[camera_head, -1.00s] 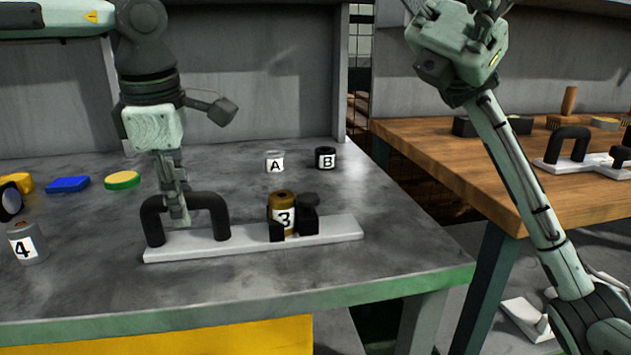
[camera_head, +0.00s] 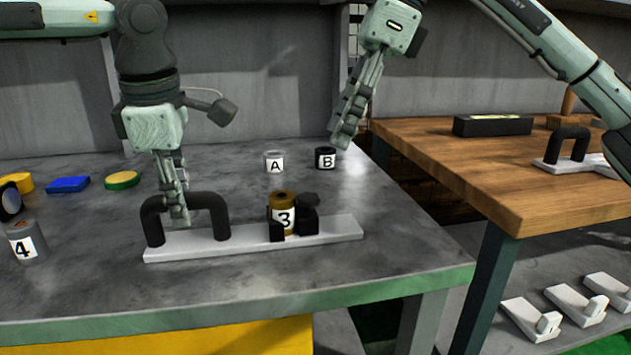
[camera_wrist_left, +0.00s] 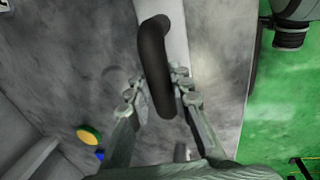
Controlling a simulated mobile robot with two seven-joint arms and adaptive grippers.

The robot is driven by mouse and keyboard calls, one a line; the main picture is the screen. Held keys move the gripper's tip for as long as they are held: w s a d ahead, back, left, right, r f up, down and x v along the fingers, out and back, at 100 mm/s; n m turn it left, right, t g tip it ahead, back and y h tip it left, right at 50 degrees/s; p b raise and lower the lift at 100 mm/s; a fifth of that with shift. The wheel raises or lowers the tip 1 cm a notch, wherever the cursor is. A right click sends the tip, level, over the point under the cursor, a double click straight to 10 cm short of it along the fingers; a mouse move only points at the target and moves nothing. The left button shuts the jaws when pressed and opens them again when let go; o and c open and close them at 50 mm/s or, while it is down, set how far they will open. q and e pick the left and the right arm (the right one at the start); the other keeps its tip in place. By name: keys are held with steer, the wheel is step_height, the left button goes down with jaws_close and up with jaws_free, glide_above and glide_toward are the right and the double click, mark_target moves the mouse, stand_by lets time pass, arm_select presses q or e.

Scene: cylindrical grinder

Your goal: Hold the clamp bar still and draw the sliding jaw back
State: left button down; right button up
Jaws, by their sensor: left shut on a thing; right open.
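The white clamp bar (camera_head: 250,243) lies on the grey metal table. A black arched handle (camera_head: 215,203) stands at its left end. My left gripper (camera_head: 180,218) is shut on this handle; the left wrist view shows its fingers on both sides of the handle (camera_wrist_left: 157,65). On the bar's right part, a brass cylinder marked 3 (camera_head: 284,217) sits between black jaw blocks. My right gripper (camera_head: 343,133) is open and empty, in the air above and right of the jaw.
Cylinder 4 (camera_head: 26,243), a blue block (camera_head: 68,184) and a yellow-green disc (camera_head: 122,180) are at the left. A wooden table (camera_head: 480,180) with another black-handled bar stands at right, across a gap.

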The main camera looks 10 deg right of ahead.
mark_target(310, 196)
steer(key=x, duration=0.9)
steer(key=shift+a+f, duration=0.15)
steer(key=shift+f, duration=0.2)
jaws_close()
